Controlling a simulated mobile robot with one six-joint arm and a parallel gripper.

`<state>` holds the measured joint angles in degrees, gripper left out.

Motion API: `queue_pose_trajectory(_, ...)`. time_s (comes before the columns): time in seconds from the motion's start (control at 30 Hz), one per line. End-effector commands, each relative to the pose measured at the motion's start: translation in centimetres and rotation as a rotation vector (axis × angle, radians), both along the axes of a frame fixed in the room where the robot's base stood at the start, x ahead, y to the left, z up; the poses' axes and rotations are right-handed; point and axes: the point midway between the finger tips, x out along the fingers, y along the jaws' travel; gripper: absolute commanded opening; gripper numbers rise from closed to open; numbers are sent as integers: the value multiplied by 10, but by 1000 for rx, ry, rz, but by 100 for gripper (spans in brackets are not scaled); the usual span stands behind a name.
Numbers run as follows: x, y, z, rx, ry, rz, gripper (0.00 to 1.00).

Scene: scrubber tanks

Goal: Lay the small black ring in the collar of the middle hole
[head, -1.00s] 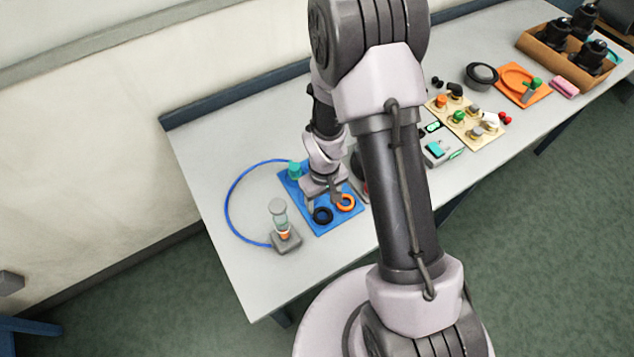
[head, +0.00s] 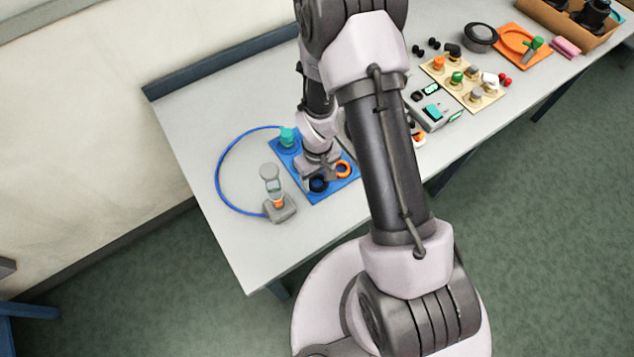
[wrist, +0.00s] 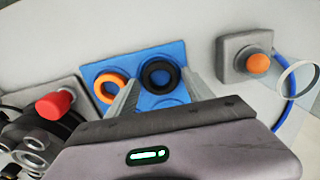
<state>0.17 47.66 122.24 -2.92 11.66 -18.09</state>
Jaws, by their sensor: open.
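The black ring (head: 318,185) lies on the blue plate (head: 315,198), to the left of an orange ring (head: 343,169). In the wrist view the black ring (wrist: 160,75) lies flat in line with the gap between my fingertips. My gripper (wrist: 160,80) is open and empty, its fingers apart with the black ring showing between and beyond them. In the head view my gripper (head: 320,176) is just over the plate by the black ring; the height gap is unclear. I cannot make out the collar of the middle hole in either view.
In the wrist view a red knob (wrist: 54,103) is left of the plate. A cream board of knobs (head: 463,82) is farther right.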

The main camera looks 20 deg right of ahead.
Motion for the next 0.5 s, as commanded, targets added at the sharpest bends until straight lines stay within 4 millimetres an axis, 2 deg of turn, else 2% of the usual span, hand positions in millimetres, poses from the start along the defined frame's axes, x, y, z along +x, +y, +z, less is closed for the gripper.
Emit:
queue_pose_trajectory(0.07,0,0,1,0,0,0,58)
queue_pose_trajectory(0.3,0,0,1,0,0,0,11)
queue_pose_trajectory(0.37,0,0,1,0,0,0,0)
queue_pose_trajectory(0.5,0,0,4,0,0,0,0)
